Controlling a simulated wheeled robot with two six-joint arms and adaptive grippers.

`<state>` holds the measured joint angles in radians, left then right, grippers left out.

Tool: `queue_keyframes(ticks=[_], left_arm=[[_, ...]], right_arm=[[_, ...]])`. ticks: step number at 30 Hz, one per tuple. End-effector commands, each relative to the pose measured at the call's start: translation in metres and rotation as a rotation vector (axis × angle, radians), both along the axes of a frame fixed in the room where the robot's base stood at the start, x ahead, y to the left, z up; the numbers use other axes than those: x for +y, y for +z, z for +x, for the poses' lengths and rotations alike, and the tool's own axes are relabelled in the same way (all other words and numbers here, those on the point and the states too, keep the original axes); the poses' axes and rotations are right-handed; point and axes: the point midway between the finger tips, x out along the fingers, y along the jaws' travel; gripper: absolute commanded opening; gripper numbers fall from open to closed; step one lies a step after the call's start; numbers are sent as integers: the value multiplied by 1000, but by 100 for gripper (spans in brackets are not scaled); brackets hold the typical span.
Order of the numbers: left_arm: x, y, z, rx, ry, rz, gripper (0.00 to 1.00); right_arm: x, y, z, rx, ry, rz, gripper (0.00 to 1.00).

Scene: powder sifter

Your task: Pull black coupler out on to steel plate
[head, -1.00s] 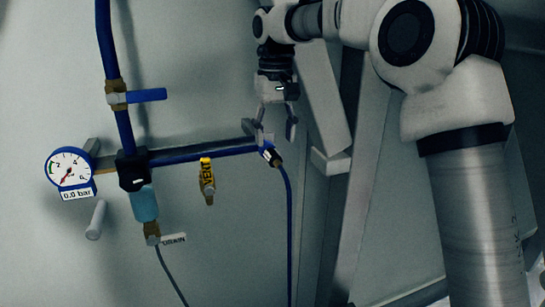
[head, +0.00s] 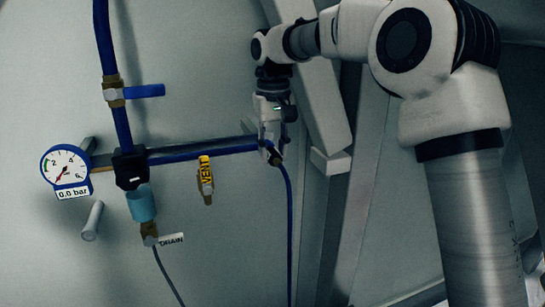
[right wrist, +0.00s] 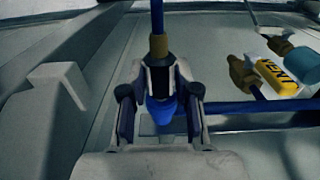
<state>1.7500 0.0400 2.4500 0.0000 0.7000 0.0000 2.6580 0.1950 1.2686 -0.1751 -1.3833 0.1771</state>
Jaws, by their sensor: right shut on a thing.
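The black coupler (head: 275,158) sits at the right end of the horizontal blue pipe (head: 215,151), with a blue hose (head: 289,215) hanging from it. In the right wrist view the coupler (right wrist: 158,80) shows between my fingers, with a brass collar on the hose side and a blue end on the other. My right gripper (head: 271,140) is shut on the coupler, one finger on each side; it also shows in the right wrist view (right wrist: 158,98). I cannot make out a separate steel plate with certainty. My left gripper is not in view.
A yellow VENT valve (head: 206,178) hangs below the pipe, left of the coupler. Further left are a gauge (head: 66,168) at 0.0 bar, a pale blue filter bowl (head: 141,203) and a DRAIN tag (head: 171,239). A grey frame (head: 335,150) stands to the right.

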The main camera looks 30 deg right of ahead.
Motion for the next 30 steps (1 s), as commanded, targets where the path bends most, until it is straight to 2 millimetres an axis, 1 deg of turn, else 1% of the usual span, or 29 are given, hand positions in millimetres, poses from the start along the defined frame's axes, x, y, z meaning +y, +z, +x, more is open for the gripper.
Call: queue_keyframes(ticks=[17,30], left_arm=[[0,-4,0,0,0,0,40],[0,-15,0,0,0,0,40]], right_arm=[[1,-1,-6,2,0,0,0],[7,-1,-31,0,0,-1,0]])
